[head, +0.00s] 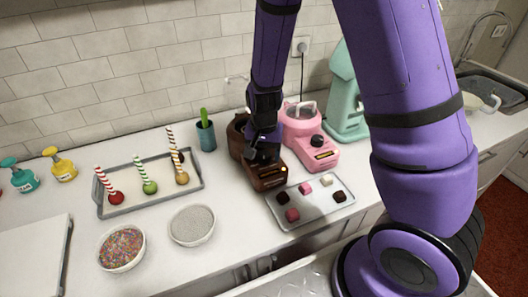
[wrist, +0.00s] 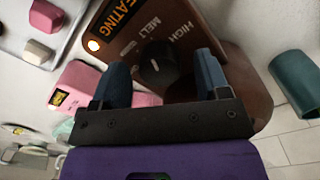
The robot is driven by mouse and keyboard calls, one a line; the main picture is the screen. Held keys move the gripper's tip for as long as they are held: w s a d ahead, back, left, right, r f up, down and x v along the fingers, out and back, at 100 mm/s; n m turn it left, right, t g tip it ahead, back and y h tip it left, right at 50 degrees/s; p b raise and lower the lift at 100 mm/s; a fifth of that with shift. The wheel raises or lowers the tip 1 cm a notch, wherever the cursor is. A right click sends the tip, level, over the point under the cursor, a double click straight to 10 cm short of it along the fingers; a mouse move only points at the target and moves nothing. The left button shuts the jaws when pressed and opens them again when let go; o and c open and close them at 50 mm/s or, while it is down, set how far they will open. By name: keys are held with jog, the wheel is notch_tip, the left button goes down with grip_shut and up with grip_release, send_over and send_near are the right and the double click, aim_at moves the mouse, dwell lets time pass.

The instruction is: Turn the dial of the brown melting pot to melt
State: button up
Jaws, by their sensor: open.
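The brown melting pot (head: 268,180) stands on the counter, left of the pink one; my gripper (head: 262,155) is over its front and hides part of it. In the wrist view the brown pot's front panel (wrist: 205,20) shows the words MELT and HIGH, a lit orange sign ending in "EATING" and a glowing lamp. Its black dial (wrist: 158,66) lies between the tips of my open gripper (wrist: 162,62), with a gap visible on each side. I cannot clearly tell where the dial's pointer is.
The pink melting pot (head: 312,150) is close on the right. A tray (head: 318,213) with several chocolates and pink pieces lies in front. A teal cup (head: 206,136) stands behind left. Bowls of sprinkles (head: 121,250) and grey grains (head: 192,226) are at front left.

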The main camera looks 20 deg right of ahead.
notch_tip(320, 180, up, 11)
dwell(0.6)
jog(key=shift+f, duration=0.1)
dwell(0.3)
notch_tip(320, 180, up, 14)
jog(key=n+t+y, duration=0.1)
jog(key=n+t, duration=0.1)
jog(key=n, duration=0.1)
send_over(265, 154)
jog(key=s+d, duration=0.4)
jog(key=s, duration=0.4)
jog(key=s+d+r+n+t, duration=0.1)
jog(key=s+r, duration=0.2)
jog(key=s, duration=0.3)
jog(key=s+d+r+n+t+h, duration=0.1)
jog(key=s+r+n+t, duration=0.1)
jog(key=s+r, duration=0.2)
jog(key=s, duration=0.3)
jog(key=shift+d+r+n, duration=0.2)
jog(key=shift+d+n, duration=0.1)
jog(key=shift+d, duration=0.05)
